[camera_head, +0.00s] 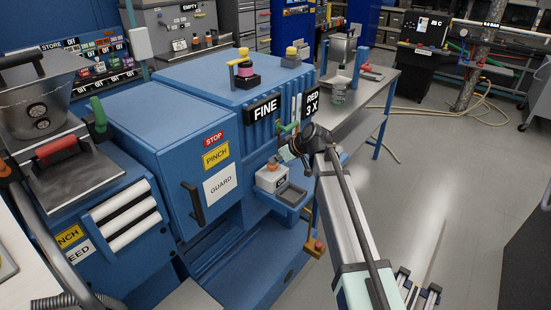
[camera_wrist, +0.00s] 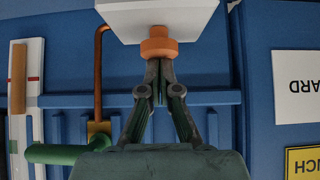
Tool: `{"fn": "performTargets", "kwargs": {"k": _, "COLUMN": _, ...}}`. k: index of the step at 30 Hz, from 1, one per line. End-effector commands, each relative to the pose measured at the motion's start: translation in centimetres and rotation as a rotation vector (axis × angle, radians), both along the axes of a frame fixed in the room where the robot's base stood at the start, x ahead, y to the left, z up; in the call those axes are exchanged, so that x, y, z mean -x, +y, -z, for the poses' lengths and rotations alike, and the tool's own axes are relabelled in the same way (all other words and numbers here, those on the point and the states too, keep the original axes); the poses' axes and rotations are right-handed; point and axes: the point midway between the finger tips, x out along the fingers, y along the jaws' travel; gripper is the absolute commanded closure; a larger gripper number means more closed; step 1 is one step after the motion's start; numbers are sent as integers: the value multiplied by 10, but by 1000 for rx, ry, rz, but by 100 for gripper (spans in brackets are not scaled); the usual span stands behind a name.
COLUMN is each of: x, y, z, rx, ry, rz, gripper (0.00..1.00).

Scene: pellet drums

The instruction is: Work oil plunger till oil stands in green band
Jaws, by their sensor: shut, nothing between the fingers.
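The oil box (camera_head: 271,179) is a small white block on the front of the blue machine. Its orange plunger knob (camera_wrist: 158,46) shows in the wrist view, where the picture is upside down. My gripper (camera_wrist: 159,68) is shut and empty, its fingertips at the top face of the knob; whether they press on it I cannot tell. In the head view my gripper (camera_head: 287,155) is just above the box and hides part of it. A white sight gauge (camera_wrist: 35,105) with an amber oil column (camera_wrist: 18,78) and a red mark stands at the wrist view's left edge. A green patch (camera_wrist: 13,146) lies beyond the amber end.
A green handle (camera_wrist: 62,153) juts out beside the gauge, close to my gripper. A copper-coloured pipe (camera_wrist: 101,75) runs near the box. The guard door (camera_head: 215,165) is to the left. A steel bench (camera_head: 365,95) stands behind; the floor at right is open.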

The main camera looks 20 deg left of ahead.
Motion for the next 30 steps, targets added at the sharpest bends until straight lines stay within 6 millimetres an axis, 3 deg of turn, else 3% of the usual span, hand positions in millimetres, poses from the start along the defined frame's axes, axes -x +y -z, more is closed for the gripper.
{"fn": "performTargets", "kwargs": {"k": 11, "x": 0, "y": 0, "z": 20, "rx": 1, "ry": 0, "rz": 0, "gripper": 100}}
{"fn": "performTargets", "kwargs": {"k": 22, "x": 1, "y": -1, "z": 21, "rx": 6, "ry": 5, "rz": -2, "gripper": 100}}
{"fn": "performTargets", "kwargs": {"k": 26, "x": 1, "y": -1, "z": 17, "rx": 7, "ry": 5, "rz": -2, "gripper": 100}}
{"fn": "performTargets", "kwargs": {"k": 30, "x": 1, "y": -1, "z": 1, "rx": 3, "ry": 1, "rz": 0, "gripper": 100}}
